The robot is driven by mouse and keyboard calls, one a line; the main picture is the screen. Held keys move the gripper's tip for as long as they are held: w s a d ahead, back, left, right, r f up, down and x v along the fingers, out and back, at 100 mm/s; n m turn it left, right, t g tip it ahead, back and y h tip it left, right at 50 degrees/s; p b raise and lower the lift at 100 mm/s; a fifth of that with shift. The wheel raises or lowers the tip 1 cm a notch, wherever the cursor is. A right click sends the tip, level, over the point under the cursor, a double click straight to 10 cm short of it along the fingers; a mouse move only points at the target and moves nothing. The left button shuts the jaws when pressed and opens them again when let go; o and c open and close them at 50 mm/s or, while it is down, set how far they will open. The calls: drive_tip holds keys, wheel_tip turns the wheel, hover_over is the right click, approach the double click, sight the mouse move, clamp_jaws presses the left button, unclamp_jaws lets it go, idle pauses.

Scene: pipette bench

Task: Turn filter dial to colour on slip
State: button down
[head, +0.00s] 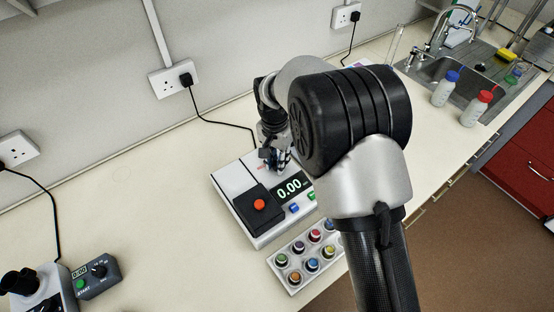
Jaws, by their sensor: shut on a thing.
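A white instrument (232,178) stands on the bench, with a black lid (250,218) carrying a red-orange knob (259,204). Its display (289,189) reads 0.00, with a blue button (294,208) and a green button beside it. My gripper (277,164) points down at the instrument's back part, just behind the display. It is shut on what appears to be the filter dial, which the fingers and arm hide. The dial's setting cannot be read. No colour slip can be made out clearly; a small coloured patch (355,62) shows behind my arm.
A rack (287,278) of several colour-capped vials stands in front of the instrument, partly behind my arm. A grey timer (97,276) and another device are at lower left. Two capped bottles (446,88) stand by the sink (440,68). Bench left of the instrument is clear.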

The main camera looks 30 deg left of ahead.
drive_tip(key=n+p, duration=0.1)
drive_tip(key=n, duration=0.2)
drive_tip(key=shift+r, duration=0.1)
drive_tip(key=n+p, duration=0.1)
drive_tip(key=n, duration=0.3)
drive_tip(key=shift+n, duration=0.4)
drive_tip(key=n, duration=0.3)
drive_tip(key=shift+n+p, duration=0.3)
drive_tip(key=shift+n, duration=2)
drive_tip(key=c, duration=1.4)
unclamp_jaws()
drive_tip(key=shift+o, duration=0.2)
